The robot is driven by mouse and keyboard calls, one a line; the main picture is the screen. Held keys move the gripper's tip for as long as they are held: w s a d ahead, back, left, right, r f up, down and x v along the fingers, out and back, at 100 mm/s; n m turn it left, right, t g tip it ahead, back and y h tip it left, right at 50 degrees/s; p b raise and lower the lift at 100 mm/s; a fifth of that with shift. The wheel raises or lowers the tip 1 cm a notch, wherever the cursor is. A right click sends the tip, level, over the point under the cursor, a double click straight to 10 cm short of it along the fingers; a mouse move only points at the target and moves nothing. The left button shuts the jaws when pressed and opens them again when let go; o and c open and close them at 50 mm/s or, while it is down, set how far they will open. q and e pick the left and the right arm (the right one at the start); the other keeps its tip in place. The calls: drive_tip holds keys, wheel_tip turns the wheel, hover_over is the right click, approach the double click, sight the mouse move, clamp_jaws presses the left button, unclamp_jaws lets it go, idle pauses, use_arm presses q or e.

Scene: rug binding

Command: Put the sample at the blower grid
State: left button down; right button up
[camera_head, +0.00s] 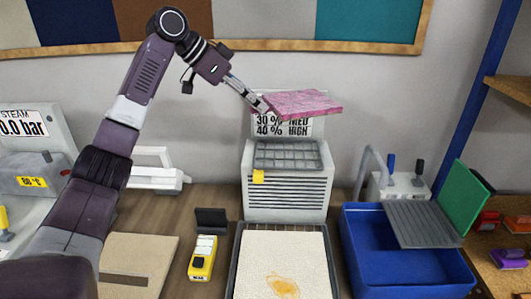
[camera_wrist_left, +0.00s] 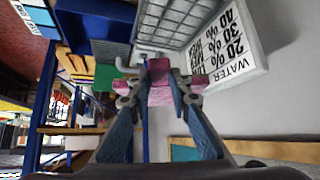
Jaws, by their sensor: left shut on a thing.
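The sample is a flat pink square (camera_head: 303,104). My left gripper (camera_head: 263,106) is shut on its left edge and holds it in the air, roughly level, above the blower. In the left wrist view the pink sample (camera_wrist_left: 160,96) shows between the fingertips (camera_wrist_left: 160,82). The blower is a white slatted box (camera_head: 286,191) with a grey grid (camera_head: 287,154) on top. My right gripper is not in view.
A rug in a dark tray (camera_head: 237,270) with an orange stain lies in front of the blower. A yellow meter (camera_head: 203,258) stands left of it. A blue basin (camera_head: 355,255) with a grey ribbed board (camera_head: 423,224) is at right. A blue post (camera_head: 487,95) and shelves stand farther right.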

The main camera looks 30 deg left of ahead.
use_arm(q)
wheel_tip(320, 180, down, 12)
drive_tip(key=shift+w+f+p, duration=0.1)
drive_tip(key=shift+p, duration=0.65)
drive_tip(key=shift+f+p, duration=0.35)
drive_tip(key=shift+f, duration=1.55)
drive_tip(key=c, duration=1.8)
unclamp_jaws()
drive_tip(key=shift+o, duration=0.2)
drive_tip(key=shift+a, duration=0.1)
drive_tip(key=b+v, duration=0.3)
drive_tip(key=v, duration=0.9)
